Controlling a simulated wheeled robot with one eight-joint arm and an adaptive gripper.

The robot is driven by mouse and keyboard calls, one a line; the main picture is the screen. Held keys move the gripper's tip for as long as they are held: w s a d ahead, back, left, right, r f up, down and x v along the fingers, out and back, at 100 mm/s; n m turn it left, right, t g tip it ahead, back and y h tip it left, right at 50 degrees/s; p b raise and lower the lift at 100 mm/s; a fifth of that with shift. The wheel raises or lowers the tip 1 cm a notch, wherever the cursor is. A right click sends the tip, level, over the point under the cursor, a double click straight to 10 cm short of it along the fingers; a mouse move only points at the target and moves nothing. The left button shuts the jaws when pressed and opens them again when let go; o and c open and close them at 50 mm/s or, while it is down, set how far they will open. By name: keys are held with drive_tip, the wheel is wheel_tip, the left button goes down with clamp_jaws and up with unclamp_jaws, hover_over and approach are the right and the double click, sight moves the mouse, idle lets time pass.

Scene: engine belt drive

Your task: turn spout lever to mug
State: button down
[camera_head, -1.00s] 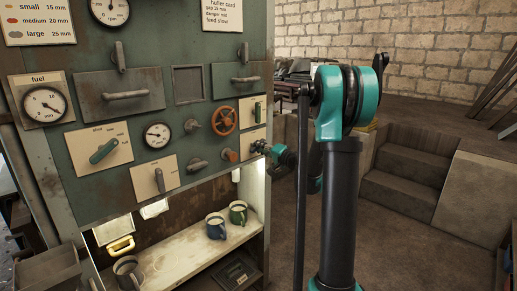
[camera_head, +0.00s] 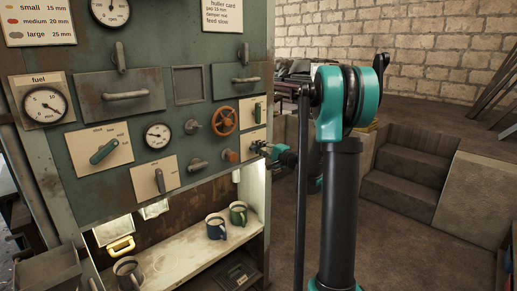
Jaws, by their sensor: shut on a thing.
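The spout lever sits on a pale plate (camera_head: 251,140) at the right edge of the green panel; the lever itself is mostly hidden by my gripper (camera_head: 259,147). My gripper is small in view and shut on the lever, reaching in from the right. On the shelf below stand a blue mug (camera_head: 216,228) and a green mug (camera_head: 238,214), both upright. A dark mug (camera_head: 127,271) stands at the lower left. Which way the lever points cannot be told.
An orange handwheel (camera_head: 225,121) and a small knob (camera_head: 230,156) are left of my gripper. Another lever plate (camera_head: 256,112) is just above. The shelf (camera_head: 190,252) has bare room left of the blue mug. Stone steps (camera_head: 405,180) are at the right.

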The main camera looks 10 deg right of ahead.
drive_tip(key=c, duration=1.4)
unclamp_jaws()
drive_tip(key=shift+c, duration=0.2)
drive_tip(key=v, duration=1.2)
